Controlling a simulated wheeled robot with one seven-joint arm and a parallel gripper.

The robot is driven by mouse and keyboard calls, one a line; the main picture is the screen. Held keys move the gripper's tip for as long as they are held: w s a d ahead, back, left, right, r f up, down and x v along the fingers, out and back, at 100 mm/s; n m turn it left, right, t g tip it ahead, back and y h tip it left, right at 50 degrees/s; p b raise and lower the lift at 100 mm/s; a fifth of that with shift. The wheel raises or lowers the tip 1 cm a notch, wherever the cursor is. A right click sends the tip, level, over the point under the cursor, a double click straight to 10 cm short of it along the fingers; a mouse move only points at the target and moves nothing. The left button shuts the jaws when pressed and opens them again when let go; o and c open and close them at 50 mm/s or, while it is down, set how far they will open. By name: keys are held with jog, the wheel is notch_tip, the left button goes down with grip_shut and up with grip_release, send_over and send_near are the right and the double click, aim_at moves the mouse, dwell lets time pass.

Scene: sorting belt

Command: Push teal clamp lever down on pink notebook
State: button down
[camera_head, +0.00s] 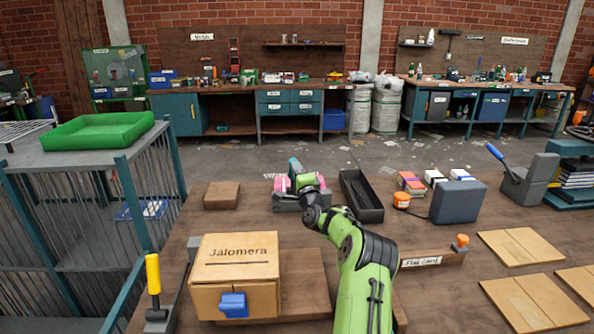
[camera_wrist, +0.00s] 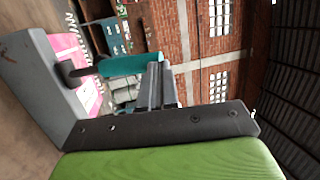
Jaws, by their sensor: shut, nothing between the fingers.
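The teal clamp lever (camera_head: 295,165) stands raised above the pink notebook (camera_head: 282,184), on a grey clamp (camera_head: 286,206) at the table's far side. In the wrist view, the teal lever (camera_wrist: 135,65) rises from a dark rod beside the grey clamp body (camera_wrist: 38,80). The pink notebook (camera_wrist: 68,44) shows behind the clamp. My gripper (camera_wrist: 156,80) is shut and empty, its fingertips close to the lever's upper end; I cannot tell whether they touch. In the head view my wrist partly hides the clamp and notebook.
A dark open tray (camera_head: 361,196) lies just right of the clamp. A wooden block (camera_head: 221,195) sits to its left. A cardboard box (camera_head: 235,262) and a yellow-handled lever (camera_head: 153,274) stand at front left. A second clamp with a blue lever (camera_head: 496,152) is at far right.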

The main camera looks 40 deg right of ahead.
jog(key=w+d+r+g+p, duration=0.1)
jog(key=p, duration=0.2)
jog(key=w+d+r+g+y+p, duration=0.1)
jog(key=p, duration=0.2)
jog(key=w+d+r+p, duration=0.1)
jog(key=w+p, duration=0.1)
jog(key=p, duration=0.2)
jog(key=shift+d+m+g+y, duration=0.15)
jog(key=shift+m+g+y, duration=0.15)
jog(key=shift+m+g, duration=0.1)
jog(key=shift+w+d+f, duration=0.1)
jog(key=shift+w+d, duration=0.15)
jog(key=shift+w, duration=0.05)
